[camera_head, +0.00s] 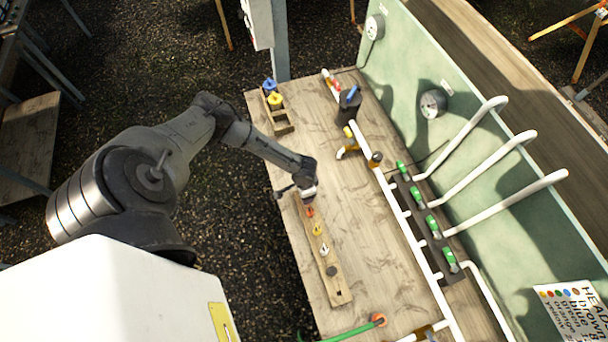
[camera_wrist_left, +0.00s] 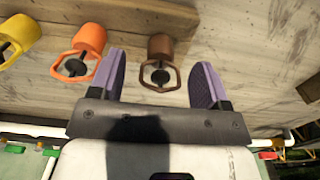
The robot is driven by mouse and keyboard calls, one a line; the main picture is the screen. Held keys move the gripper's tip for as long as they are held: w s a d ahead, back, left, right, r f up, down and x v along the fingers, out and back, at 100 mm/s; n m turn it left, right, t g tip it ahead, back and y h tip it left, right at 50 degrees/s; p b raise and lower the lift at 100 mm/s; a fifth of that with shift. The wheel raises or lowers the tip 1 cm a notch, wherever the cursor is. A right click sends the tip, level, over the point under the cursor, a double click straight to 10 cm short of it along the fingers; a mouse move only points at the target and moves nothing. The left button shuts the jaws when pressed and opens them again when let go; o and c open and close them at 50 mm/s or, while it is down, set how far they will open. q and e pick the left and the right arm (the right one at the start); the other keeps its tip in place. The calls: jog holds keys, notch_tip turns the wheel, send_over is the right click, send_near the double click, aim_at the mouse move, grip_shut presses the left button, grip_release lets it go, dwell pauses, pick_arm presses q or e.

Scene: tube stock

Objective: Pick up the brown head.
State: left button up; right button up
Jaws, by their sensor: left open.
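The brown head (camera_wrist_left: 158,50), a short cylinder with a ring-shaped handle, shows in the left wrist view on the wooden board. My left gripper (camera_wrist_left: 158,82) is open, with one purple-padded finger on each side of the brown head and a gap to both. In the head view my left gripper (camera_head: 308,194) is over the far end of the board (camera_head: 342,296), and the brown head is mostly hidden there by it. My right gripper is in neither view.
An orange head (camera_wrist_left: 90,42) sits close outside one finger, with a yellow head (camera_wrist_left: 18,38) beyond it. A white piping frame (camera_head: 406,220) with green valves stands right of the board. A small wooden crate (camera_head: 283,128) holds blue and yellow items. Bare tabletop lies between.

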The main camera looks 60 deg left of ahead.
pick_arm(q)
jog(key=shift+f, duration=0.55)
jog(key=c, duration=1)
jog(key=shift+r, duration=0.4)
notch_tip(320, 180, up, 3)
jog(key=shift+r, duration=0.1)
jog(key=shift+w+d+r+b, duration=0.4)
jog(key=shift+w+d+r, duration=0.6)
jog(key=shift+d, duration=0.75)
jog(key=shift+w+d+r+b, duration=0.55)
jog(key=shift+d+r, duration=0.8)
jog(key=shift+d, duration=0.45)
jog(key=shift+w+d+r+b, duration=0.3)
jog(key=shift+w+d+r, duration=0.7)
jog(key=shift+d, duration=0.75)
jog(key=shift+s+r, duration=0.2)
jog(key=shift+r, duration=0.05)
